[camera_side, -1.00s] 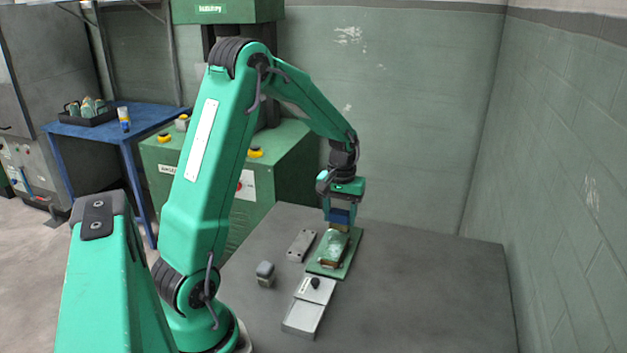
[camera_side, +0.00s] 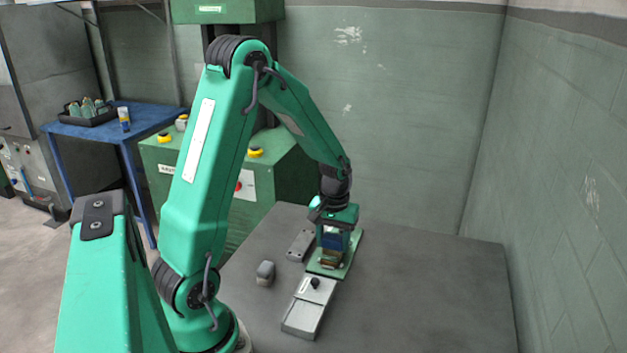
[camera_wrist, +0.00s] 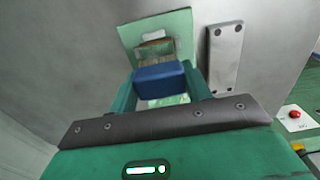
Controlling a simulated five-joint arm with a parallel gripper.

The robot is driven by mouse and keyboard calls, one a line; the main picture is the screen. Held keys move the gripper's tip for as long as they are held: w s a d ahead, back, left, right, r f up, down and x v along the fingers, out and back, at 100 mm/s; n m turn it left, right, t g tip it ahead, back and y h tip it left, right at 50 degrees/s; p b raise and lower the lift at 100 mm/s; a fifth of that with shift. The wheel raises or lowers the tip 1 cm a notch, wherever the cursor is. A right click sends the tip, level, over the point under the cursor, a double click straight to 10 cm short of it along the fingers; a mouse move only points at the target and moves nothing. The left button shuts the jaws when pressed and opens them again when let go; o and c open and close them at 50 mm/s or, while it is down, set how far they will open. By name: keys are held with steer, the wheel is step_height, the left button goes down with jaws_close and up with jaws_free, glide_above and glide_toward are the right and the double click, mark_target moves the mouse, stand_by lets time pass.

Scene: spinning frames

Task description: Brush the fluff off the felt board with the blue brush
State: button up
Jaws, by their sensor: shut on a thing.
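My gripper (camera_side: 334,240) is shut on the blue brush (camera_side: 331,240), over the near half of the green felt board (camera_side: 351,255). In the wrist view, the brush's blue handle (camera_wrist: 160,76) sits between the fingers, with tan bristles pointing to the felt board (camera_wrist: 129,32). The bristles are at or just above the board; I cannot tell if they touch. A small pale patch (camera_wrist: 153,35) shows just past the bristles, perhaps fluff. Another pale patch shows behind the handle. The brush and gripper hide much of the board.
A grey metal plate with holes (camera_side: 300,245) lies left of the board. A pale box with a dark knob (camera_side: 308,305) stands near the board's front edge. A small grey block (camera_side: 265,273) stands further left. The table's right side is clear.

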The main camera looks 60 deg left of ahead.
steer(key=shift+s+d, duration=0.85)
steer(key=shift+w+a, duration=2.8)
step_height(320, 180, up, 8)
steer(key=shift+s+r, duration=0.1)
